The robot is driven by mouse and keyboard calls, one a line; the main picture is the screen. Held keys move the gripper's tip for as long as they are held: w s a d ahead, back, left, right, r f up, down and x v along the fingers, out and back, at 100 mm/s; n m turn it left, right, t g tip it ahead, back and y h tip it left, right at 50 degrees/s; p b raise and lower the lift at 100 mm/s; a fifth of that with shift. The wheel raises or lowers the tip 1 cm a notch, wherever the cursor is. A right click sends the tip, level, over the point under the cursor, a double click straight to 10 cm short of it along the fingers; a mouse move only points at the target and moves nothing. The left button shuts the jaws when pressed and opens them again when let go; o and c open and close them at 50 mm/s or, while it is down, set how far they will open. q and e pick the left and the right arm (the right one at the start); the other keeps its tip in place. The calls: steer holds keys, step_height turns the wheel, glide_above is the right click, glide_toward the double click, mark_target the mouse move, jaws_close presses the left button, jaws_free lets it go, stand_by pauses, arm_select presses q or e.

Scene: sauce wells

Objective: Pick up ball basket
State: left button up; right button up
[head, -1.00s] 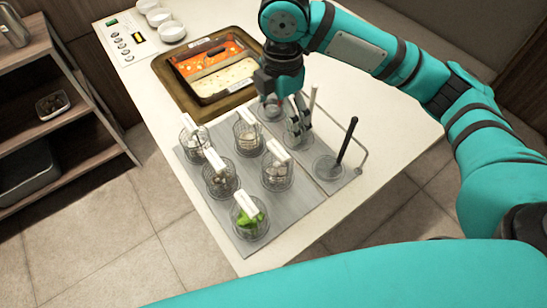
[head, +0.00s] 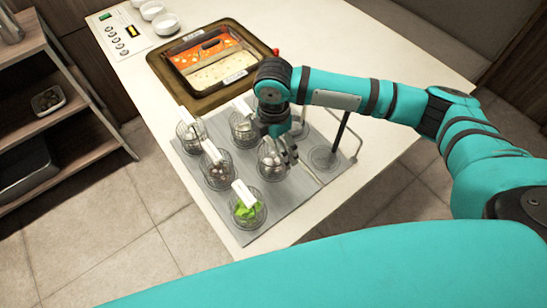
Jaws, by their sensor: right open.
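Several wire baskets with white handles stand in wells on a grey board. My right gripper (head: 285,156) is open, low over the front right basket (head: 273,169), which has pale, roundish contents. The gripper hides this basket's handle and part of its top, so I cannot tell whether the fingers touch it. The basket to its left (head: 217,172) holds small brownish-white pieces. Which one is the ball basket is hard to tell at this size. My left gripper is out of view.
A basket with green leaves (head: 248,212) stands nearest, and two more baskets (head: 191,131) (head: 243,133) stand behind. A dark upright handle (head: 341,131) rises at the right. A divided pot of red and pale soup (head: 214,60) sits behind. The counter's right side is clear.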

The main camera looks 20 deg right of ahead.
mark_target(273, 155)
steer(key=shift+f, duration=1.35)
steer(key=c, duration=1.2)
